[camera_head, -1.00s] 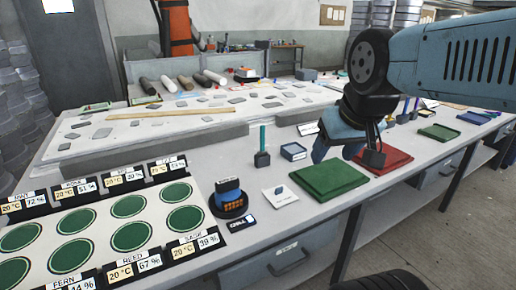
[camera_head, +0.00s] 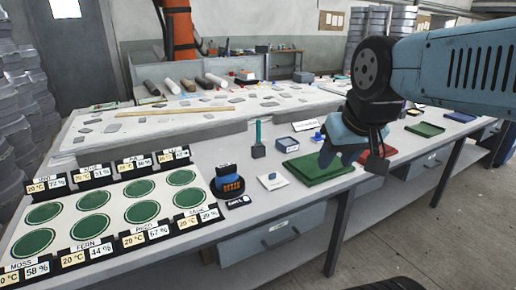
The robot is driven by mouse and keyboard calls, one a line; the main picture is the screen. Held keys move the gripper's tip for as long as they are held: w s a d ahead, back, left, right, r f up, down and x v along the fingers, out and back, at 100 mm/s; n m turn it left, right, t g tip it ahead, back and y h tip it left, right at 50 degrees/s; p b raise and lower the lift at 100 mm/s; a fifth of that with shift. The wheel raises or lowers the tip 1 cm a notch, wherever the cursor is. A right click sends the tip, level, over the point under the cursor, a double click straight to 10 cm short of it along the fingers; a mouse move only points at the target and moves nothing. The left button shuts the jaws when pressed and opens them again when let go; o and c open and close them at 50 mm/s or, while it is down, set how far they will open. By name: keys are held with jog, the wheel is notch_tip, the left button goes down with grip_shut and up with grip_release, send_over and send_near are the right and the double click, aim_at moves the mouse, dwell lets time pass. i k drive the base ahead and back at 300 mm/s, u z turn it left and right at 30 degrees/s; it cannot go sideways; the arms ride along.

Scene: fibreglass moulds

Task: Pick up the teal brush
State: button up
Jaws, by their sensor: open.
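A thin teal upright handle (camera_head: 258,132), which looks like the teal brush, stands on the bench. Its lower end is at a small dark block (camera_head: 258,151); I cannot tell whether this is a holder or the brush's own head. My gripper (camera_head: 354,164) is open, with nothing visible between its fingers. It hangs to the right of the brush, clearly apart from it, in front of the green tray's right end and the red tray. My gripper partly hides both trays.
A green tray (camera_head: 308,172) and a red tray (camera_head: 384,152) lie along the bench front. A blue-topped block (camera_head: 230,184) on a dark round base stands left of them. A panel with green discs (camera_head: 143,211) fills the left. A raised pale slab (camera_head: 205,122) lies behind.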

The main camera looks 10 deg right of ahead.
aim_at(259, 144)
jog(key=z, duration=0.3)
jog(key=i, duration=1.2)
jog(key=u, duration=0.55)
